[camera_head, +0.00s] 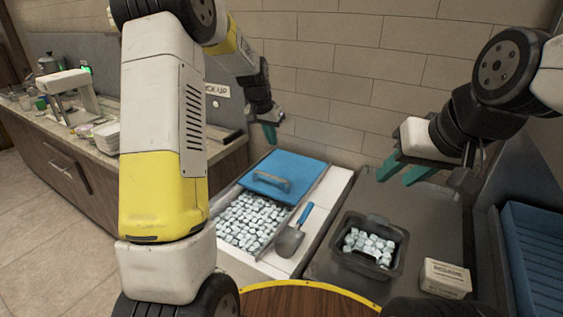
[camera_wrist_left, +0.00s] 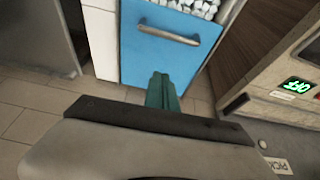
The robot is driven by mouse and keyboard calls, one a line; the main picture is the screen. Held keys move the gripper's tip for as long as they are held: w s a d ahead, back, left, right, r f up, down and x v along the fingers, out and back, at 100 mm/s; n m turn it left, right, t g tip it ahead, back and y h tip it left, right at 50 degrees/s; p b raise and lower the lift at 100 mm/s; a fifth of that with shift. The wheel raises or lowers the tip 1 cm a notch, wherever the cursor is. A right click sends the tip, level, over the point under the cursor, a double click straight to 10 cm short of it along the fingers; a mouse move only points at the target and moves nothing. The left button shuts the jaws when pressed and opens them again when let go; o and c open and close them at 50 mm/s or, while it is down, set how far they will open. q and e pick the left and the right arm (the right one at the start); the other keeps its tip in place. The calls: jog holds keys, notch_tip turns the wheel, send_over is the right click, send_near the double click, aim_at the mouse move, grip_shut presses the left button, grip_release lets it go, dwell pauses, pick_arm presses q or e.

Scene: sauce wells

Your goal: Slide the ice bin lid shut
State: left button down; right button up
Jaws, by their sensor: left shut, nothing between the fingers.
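The blue ice bin lid (camera_head: 290,170) covers the far part of the ice bin (camera_head: 330,192), and ice cubes (camera_head: 248,220) lie exposed in the near part. A grey bar handle (camera_head: 271,180) runs across the lid. In the left wrist view the lid (camera_wrist_left: 150,65) and its handle (camera_wrist_left: 168,34) show, with ice at the top edge. My left gripper (camera_head: 270,131) is shut and empty, above and beyond the lid's far side, apart from the handle; its teal fingers also show in the wrist view (camera_wrist_left: 162,92). My right gripper (camera_head: 405,172) is open and empty, above the counter to the right.
A scoop (camera_head: 290,240) with a blue handle lies on the bin's right ledge. A dark tub of ice (camera_head: 345,256), a labelled box (camera_head: 445,279) and a blue rack (camera_head: 540,255) are to the right. My left arm hides part of the left side.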

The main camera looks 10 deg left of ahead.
pick_arm(q)
jog(key=x, duration=0.8)
jog(key=w+x, duration=0.1)
jog(key=x, duration=0.4)
jog(key=shift+a+r, duration=0.1)
jog(key=shift+a, duration=0.1)
jog(key=s, duration=0.1)
jog(key=s+a+f, duration=0.1)
jog(key=shift+s, duration=0.3)
jog(key=shift+s+a+f, duration=0.2)
jog(key=shift+s, duration=0.2)
jog(key=shift+s, duration=0.1)
